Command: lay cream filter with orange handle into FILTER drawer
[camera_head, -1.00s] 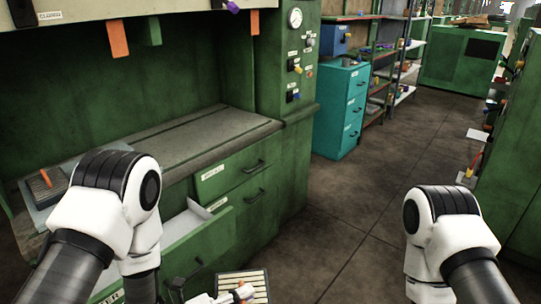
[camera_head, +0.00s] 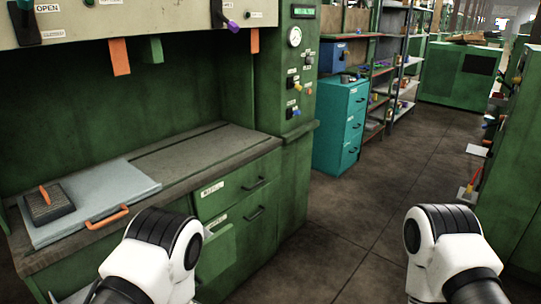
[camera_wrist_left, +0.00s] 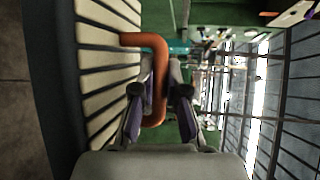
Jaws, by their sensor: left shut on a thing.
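The cream filter (camera_wrist_left: 105,60) with pale pleats and a dark frame fills the left of the left wrist view, close to the camera. Its orange handle (camera_wrist_left: 158,50) lies between the fingers of my left gripper (camera_wrist_left: 161,78), which is shut on it. In the head view the filter and this gripper are out of sight. An open green drawer (camera_head: 216,254) sticks out of the bench front, partly hidden behind my left arm. Its interior is hidden and its label cannot be read. My right gripper is not in view.
A grey-blue sheet (camera_head: 125,186) with an orange handle lies on the bench (camera_head: 205,145). A dark block with an orange handle (camera_head: 47,203) rests on it. A teal cabinet (camera_head: 340,125) stands beyond. The floor (camera_head: 350,220) between my arms is clear.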

